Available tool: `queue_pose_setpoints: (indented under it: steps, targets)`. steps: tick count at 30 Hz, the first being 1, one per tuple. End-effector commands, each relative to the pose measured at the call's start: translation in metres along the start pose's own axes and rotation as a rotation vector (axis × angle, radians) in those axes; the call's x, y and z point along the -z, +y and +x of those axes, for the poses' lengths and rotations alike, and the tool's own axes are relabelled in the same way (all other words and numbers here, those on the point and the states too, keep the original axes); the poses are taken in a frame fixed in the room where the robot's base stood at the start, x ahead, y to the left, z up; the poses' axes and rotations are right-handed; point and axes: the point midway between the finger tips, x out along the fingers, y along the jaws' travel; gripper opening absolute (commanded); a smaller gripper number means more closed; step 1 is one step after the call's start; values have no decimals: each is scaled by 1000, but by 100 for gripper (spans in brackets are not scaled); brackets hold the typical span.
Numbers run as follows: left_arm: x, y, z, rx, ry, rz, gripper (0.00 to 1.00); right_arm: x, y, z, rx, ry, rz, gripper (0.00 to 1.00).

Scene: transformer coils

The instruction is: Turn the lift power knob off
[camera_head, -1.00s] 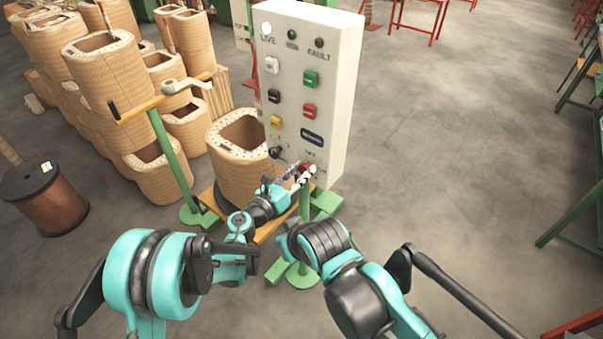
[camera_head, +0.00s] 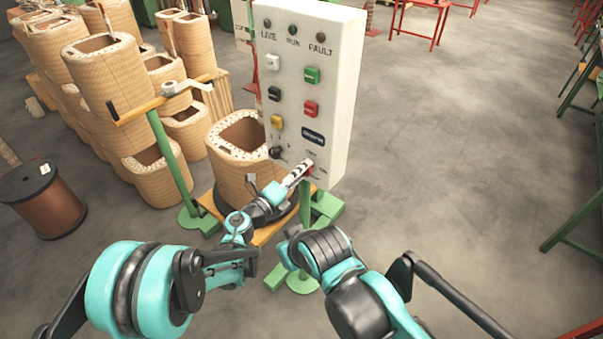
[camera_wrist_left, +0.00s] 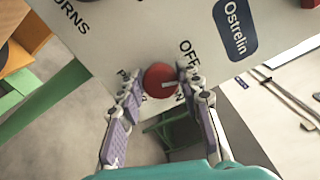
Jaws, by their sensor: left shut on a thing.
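The lift power knob is a round red knob (camera_wrist_left: 160,80) low on the front of the white control panel (camera_head: 345,100). In the left wrist view it sits between my fingers, with a short pale mark on its right side. "OFF" is printed above and right of it; other lettering is partly covered by the fingers. I cannot tell exactly which label the mark meets. My left gripper (camera_wrist_left: 155,88) is shut on the knob; its fingertips reach the panel's lower front in the head view (camera_head: 303,171). My right arm (camera_head: 335,265) shows, but its gripper does not.
The panel's LIVE lamp (camera_head: 267,22) is dark. A black knob (camera_head: 275,152) and several coloured buttons are close by. A wound coil (camera_head: 232,175) stands left of the panel, and a green stand (camera_head: 168,155) with a yellow bar farther left.

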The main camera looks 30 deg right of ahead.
Motion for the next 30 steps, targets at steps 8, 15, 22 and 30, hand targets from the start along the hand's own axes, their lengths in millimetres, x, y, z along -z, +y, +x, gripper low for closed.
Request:
queue_pose_setpoints:
  steps: [8, 15, 22, 30]
  targets:
    - [0, 1, 0, 0, 0, -205, 6, -2, 0, 3, 0, 0, 0, 0]
    - [0, 2, 0, -1, 0, -312, 6, -2, 0, 3, 0, 0, 0, 0]
    - [0, 2, 0, -1, 0, -355, 6, -2, 0, 4, 0, 0, 0, 0]
    - [0, 2, 0, 0, 0, -361, 6, -2, 0, 4, 0, 0, 0, 0]
